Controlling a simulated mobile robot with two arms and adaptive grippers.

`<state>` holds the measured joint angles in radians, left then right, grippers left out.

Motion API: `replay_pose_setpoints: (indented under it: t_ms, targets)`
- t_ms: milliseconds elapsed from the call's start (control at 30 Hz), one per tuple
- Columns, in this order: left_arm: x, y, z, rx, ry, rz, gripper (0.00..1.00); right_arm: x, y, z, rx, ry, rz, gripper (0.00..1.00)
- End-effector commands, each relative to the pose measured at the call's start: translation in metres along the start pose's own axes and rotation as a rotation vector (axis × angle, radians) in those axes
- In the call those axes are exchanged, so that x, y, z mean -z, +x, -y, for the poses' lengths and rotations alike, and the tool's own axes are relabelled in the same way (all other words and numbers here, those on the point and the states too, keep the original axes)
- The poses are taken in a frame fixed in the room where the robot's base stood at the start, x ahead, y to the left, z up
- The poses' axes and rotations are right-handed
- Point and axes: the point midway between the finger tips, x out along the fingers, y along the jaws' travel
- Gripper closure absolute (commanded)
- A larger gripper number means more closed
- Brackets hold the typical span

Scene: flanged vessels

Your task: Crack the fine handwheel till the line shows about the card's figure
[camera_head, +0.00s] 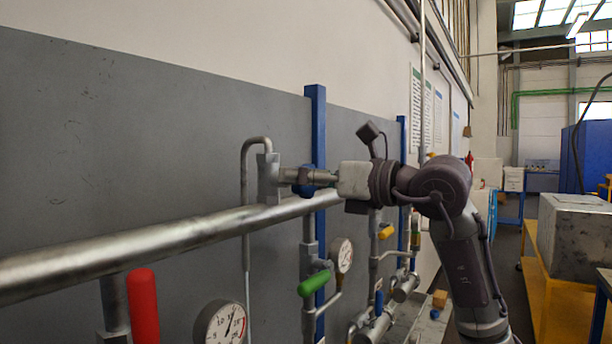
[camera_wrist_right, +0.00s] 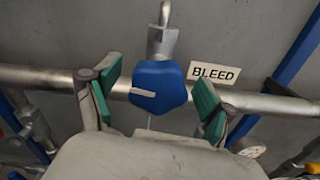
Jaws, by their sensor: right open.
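A blue lobed handwheel (camera_wrist_right: 160,87) with a white pointer mark sits below a small metal valve body, beside a label reading BLEED (camera_wrist_right: 214,73). No label reading "fine" shows. My right gripper (camera_wrist_right: 157,92) is open, its green-padded fingers on either side of the handwheel with visible gaps. In the head view the right gripper (camera_head: 313,180) reaches the valve (camera_head: 268,178) on the horizontal pipe, and the wheel is mostly hidden. A dial gauge (camera_head: 221,325) is cut by the bottom edge. A second gauge (camera_head: 342,254) is too small to read. No card figure is legible. My left gripper is out of view.
A thick metal pipe (camera_head: 150,240) crosses the grey panel. A red handle (camera_head: 142,305), a green handle (camera_head: 313,284) and a yellow handle (camera_head: 386,232) stand below it. A blue upright (camera_head: 316,120) is close to my right gripper. Grey box (camera_head: 575,233) at right.

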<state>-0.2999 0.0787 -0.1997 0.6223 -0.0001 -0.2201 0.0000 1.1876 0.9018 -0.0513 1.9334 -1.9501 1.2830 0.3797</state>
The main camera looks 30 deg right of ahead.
Motion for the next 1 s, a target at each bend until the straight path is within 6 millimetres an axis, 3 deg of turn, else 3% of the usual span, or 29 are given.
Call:
replay_pose_setpoints:
  t_ms: [133,500,767,1000]
  targets:
    - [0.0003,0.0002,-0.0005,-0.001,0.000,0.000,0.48,0.0002,-0.0002,0.0001,0.000,0.000,0.000,0.19]
    - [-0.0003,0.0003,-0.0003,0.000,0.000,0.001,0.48,0.0000,-0.0005,0.0001,0.000,0.000,0.000,0.77]
    - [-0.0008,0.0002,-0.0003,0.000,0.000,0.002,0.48,-0.0001,-0.0007,0.0004,0.000,0.032,0.000,0.77]
    - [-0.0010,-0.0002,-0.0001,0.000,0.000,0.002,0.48,0.0000,-0.0007,0.0015,0.001,0.161,0.000,0.77]
